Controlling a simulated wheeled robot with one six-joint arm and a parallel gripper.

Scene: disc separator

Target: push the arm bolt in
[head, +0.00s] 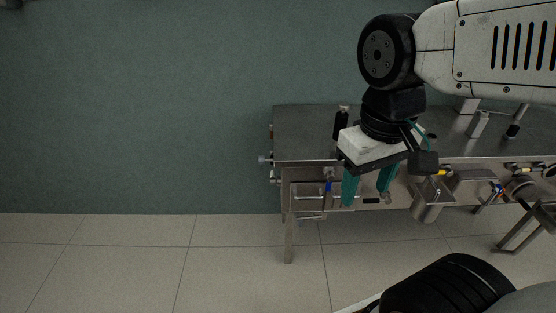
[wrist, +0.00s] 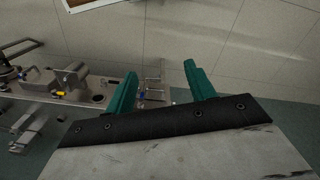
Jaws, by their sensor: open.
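My gripper (head: 365,196) has two teal fingers spread apart with nothing between them. It points down in front of the front edge of a steel bench (head: 303,132), which carries the separator's fittings. In the wrist view the gripper (wrist: 160,70) is also open, with the bench end beyond and between the fingers. I cannot tell which small fitting is the arm bolt. A blue-handled fitting (head: 328,185) is just left of the fingers in the head view. Part of the bench front is hidden behind my gripper.
A black upright part (head: 341,124) stands on the bench top left of my wrist. A steel cup (head: 427,207) and a yellow-marked fitting (head: 441,172) are right of the gripper. The tiled floor (head: 130,255) at left is clear.

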